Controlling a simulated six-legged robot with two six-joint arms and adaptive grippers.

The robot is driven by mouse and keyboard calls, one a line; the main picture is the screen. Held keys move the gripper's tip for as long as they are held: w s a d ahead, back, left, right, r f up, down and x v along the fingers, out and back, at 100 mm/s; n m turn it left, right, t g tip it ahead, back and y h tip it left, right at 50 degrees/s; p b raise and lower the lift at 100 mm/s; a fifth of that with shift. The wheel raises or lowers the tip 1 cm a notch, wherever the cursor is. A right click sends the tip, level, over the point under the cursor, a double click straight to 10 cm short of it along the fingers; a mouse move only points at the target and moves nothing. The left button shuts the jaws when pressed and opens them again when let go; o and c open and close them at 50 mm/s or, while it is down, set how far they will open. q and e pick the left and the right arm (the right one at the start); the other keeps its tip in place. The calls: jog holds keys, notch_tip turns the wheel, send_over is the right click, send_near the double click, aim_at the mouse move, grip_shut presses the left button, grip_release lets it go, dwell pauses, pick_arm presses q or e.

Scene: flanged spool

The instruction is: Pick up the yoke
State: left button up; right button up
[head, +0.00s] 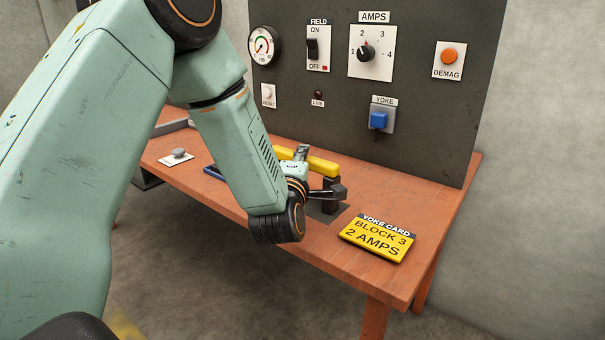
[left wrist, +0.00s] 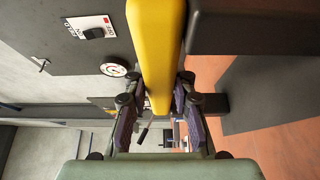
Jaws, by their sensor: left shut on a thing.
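The yoke is a yellow bar (head: 322,165) with dark legs; one dark leg (head: 331,197) shows at its right end, over a dark pad (head: 342,210) on the bench. My left gripper (head: 317,172) is at the yoke, shut on the yellow bar. In the left wrist view the bar (left wrist: 157,45) runs down between the two fingers of the gripper (left wrist: 158,108). A dark block of the yoke (left wrist: 250,27) shows beside it. My right gripper is not in view.
A yellow yoke card (head: 378,238) reading "BLOCK 3, 2 AMPS" lies on the orange bench (head: 425,205), right of the yoke. Behind stands a dark panel (head: 430,120) with an amps dial (head: 366,52), field switch (head: 312,48) and blue yoke button (head: 378,120). A blue object (head: 212,172) is partly hidden.

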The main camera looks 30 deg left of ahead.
pick_arm(q)
grip_shut()
